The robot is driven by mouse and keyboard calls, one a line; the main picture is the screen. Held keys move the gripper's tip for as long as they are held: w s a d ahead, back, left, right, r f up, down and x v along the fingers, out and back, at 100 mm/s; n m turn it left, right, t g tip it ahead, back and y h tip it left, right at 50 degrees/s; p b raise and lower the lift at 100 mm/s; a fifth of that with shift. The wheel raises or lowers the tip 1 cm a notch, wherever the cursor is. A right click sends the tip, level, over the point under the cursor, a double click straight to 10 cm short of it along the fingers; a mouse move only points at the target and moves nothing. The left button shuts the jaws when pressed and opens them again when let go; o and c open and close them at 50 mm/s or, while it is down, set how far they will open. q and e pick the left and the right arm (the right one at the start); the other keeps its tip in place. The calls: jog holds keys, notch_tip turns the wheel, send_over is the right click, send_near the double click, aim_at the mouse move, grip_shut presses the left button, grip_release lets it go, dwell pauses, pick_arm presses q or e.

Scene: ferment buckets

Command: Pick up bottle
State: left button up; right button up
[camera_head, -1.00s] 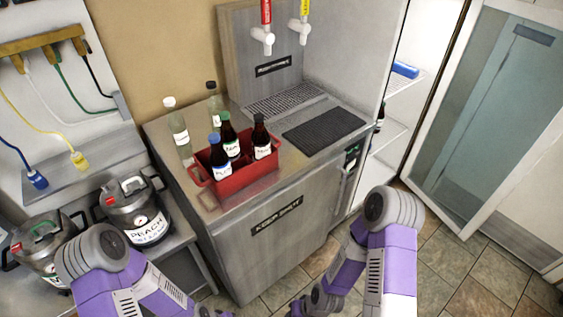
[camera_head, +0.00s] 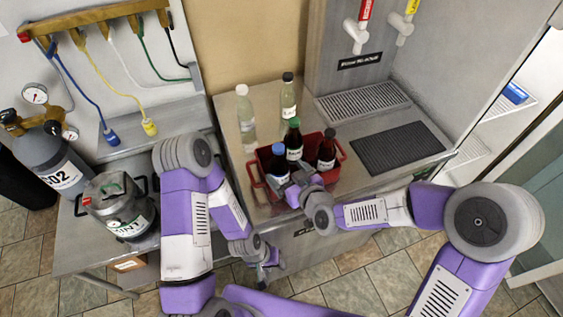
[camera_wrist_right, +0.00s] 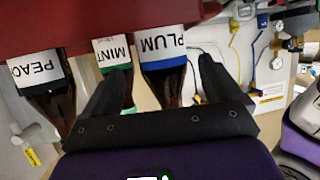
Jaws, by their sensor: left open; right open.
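The red carrier (camera_head: 266,160) holds three dark bottles upright: the blue-capped plum bottle (camera_head: 279,165), the green-capped mint bottle (camera_head: 293,142) and the black-capped peach bottle (camera_head: 326,150). My right gripper (camera_head: 297,184) is open at the carrier's front, close to the plum bottle, partly covering it. In the right wrist view, the plum bottle (camera_wrist_right: 162,50) and mint bottle (camera_wrist_right: 114,58) show between the spread fingers of the right gripper (camera_wrist_right: 160,72); contact cannot be told. The peach bottle (camera_wrist_right: 45,88) is left of them. My left gripper (camera_head: 268,270) is open and empty, low before the counter.
Two clear bottles, one white-capped (camera_head: 245,113) and one black-capped (camera_head: 288,97), stand behind the carrier. A black mat (camera_head: 398,147) and drip grate (camera_head: 362,101) lie to the right under taps. A mint keg (camera_head: 117,205) and CO2 cylinder (camera_head: 55,165) are left.

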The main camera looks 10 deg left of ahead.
jog(key=shift+w+a+f, duration=0.25)
jog(key=shift+w+a, duration=0.05)
jog(key=shift+a, duration=0.35)
jog(key=x, duration=0.4)
jog(key=shift+w+a+r, duration=0.1)
jog(key=shift+w+a, duration=0.1)
jog(key=shift+w, duration=0.15)
jog(key=shift+r, duration=0.15)
jog(key=c, duration=1.5)
